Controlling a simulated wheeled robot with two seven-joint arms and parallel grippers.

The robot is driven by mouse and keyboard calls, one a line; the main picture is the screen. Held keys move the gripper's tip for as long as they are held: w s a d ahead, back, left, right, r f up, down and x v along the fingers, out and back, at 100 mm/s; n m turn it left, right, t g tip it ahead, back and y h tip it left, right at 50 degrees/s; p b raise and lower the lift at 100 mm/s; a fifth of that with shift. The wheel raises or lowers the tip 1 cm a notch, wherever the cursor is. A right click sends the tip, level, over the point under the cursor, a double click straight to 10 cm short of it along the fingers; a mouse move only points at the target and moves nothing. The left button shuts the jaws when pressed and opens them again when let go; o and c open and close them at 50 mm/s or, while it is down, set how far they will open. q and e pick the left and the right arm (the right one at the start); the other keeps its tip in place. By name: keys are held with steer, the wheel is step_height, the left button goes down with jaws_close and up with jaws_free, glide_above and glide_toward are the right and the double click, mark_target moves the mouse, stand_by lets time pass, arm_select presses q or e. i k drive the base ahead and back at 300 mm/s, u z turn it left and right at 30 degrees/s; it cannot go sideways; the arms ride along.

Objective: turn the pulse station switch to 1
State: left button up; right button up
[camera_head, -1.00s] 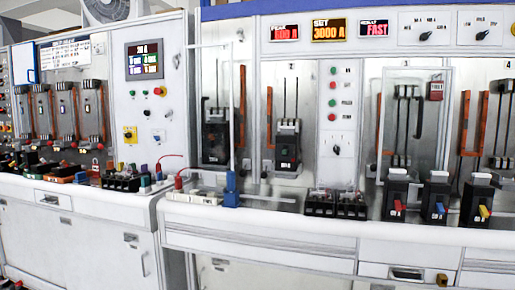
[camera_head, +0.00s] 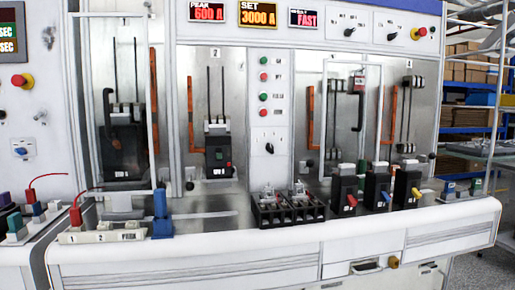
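A pulse test bench fills the view. Its upper white panel carries two black rotary knobs, one on the left (camera_head: 348,32) and one on the right (camera_head: 391,36). Another black rotary switch (camera_head: 269,148) sits on the narrow centre panel, below a column of green and red buttons (camera_head: 263,97). The labels by these knobs are too small to read, so I cannot tell which is the pulse station switch or where it points. Neither of my grippers is in view.
Displays read 600 A (camera_head: 208,13), 3000 A (camera_head: 258,14) and FAST (camera_head: 303,18). A red emergency button (camera_head: 418,33) sits at upper right. Black breakers with coloured levers (camera_head: 345,188) stand on the white counter (camera_head: 300,242). Shelves (camera_head: 468,115) and open floor (camera_head: 490,270) lie to the right.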

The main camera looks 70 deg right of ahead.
mark_target(269, 147)
steer(key=z, duration=0.65)
steer(key=i, duration=0.95)
steer(key=z, duration=0.9)
